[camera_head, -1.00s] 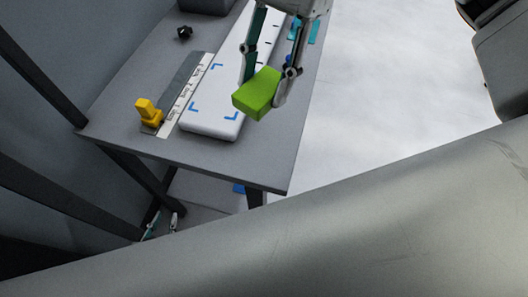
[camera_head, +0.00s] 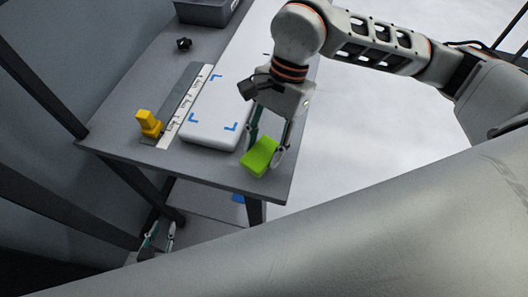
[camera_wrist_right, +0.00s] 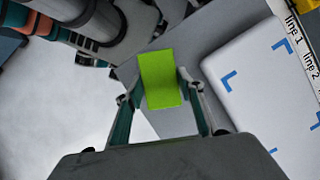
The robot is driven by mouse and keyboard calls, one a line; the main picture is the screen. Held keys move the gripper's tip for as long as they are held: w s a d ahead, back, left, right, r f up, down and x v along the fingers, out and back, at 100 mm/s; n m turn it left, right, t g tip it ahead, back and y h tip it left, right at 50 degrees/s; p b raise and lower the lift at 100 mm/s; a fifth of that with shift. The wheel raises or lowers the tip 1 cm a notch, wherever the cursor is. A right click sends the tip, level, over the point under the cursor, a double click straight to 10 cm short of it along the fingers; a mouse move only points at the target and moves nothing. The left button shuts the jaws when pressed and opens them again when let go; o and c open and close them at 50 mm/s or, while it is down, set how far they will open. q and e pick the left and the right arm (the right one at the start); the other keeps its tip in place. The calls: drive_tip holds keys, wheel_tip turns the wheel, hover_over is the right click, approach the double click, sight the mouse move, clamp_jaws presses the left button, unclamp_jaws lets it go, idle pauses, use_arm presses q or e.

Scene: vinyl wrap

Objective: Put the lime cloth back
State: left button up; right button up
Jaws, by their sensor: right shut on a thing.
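The lime cloth (camera_head: 260,157) is a bright green block shape over the front right corner of the grey table (camera_head: 215,172). My right gripper (camera_head: 263,150) is shut on it, with a finger on either side. The cloth also shows in the right wrist view (camera_wrist_right: 160,78), between the fingers. I cannot tell whether it touches the tabletop. My left gripper (camera_head: 160,240) is low at the left, below the table's front edge, with its fingers apart and nothing visible between them.
A white board with blue corner marks (camera_head: 210,125) lies just left of the cloth. A labelled ruler strip (camera_head: 187,107) and a yellow object (camera_head: 148,123) are further left. A dark bin (camera_head: 205,12) and a small black knob (camera_head: 184,44) are at the back.

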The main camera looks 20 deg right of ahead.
sight(267, 148)
wheel_tip(267, 148, down, 3)
drive_tip(key=shift+f, duration=0.1)
drive_tip(key=o, duration=1)
drive_tip(key=b+v, duration=0.1)
drive_tip(key=v, duration=1.1)
drive_tip(key=shift+s, duration=0.1)
